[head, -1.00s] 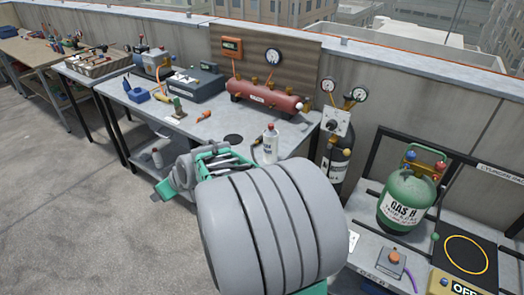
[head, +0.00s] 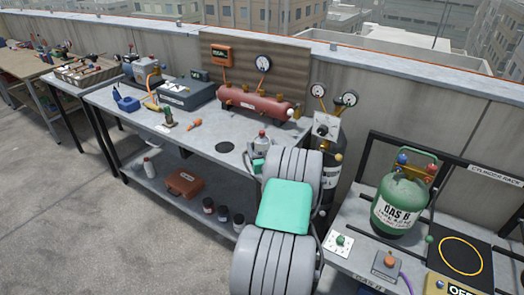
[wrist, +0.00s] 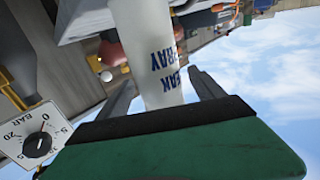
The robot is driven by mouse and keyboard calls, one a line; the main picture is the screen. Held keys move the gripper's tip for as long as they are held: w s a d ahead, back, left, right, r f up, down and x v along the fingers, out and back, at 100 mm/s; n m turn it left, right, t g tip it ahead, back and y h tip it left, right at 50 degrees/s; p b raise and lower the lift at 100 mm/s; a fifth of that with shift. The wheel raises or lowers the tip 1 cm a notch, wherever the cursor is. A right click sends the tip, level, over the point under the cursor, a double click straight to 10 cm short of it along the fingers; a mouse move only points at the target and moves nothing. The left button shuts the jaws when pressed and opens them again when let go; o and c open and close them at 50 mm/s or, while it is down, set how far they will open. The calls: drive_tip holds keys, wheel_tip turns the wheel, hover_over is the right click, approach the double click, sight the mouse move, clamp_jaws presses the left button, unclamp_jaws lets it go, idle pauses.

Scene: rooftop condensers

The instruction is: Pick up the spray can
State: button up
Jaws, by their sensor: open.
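The spray can is white with blue lettering and a red cap. In the head view the spray can (head: 262,144) stands upright at the front right of the workbench (head: 205,135), its lower part hidden behind my gripper and arm. In the wrist view the spray can (wrist: 146,40) lies between the two dark fingers of my gripper (wrist: 162,84), which are spread with a visible gap on the right side. The left finger is close to the can; whether it touches is unclear. My gripper is open.
A red tank (head: 258,104) stands behind the can. A dark cylinder with gauges (head: 326,165) is close on the right. A green gas bottle (head: 398,205) stands on the rack at right. The lower shelf holds a toolbox (head: 184,183) and several bottles.

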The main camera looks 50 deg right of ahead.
drive_tip(key=shift+c, duration=0.4)
drive_tip(key=shift+r, duration=0.1)
clamp_jaws()
idle(0.4)
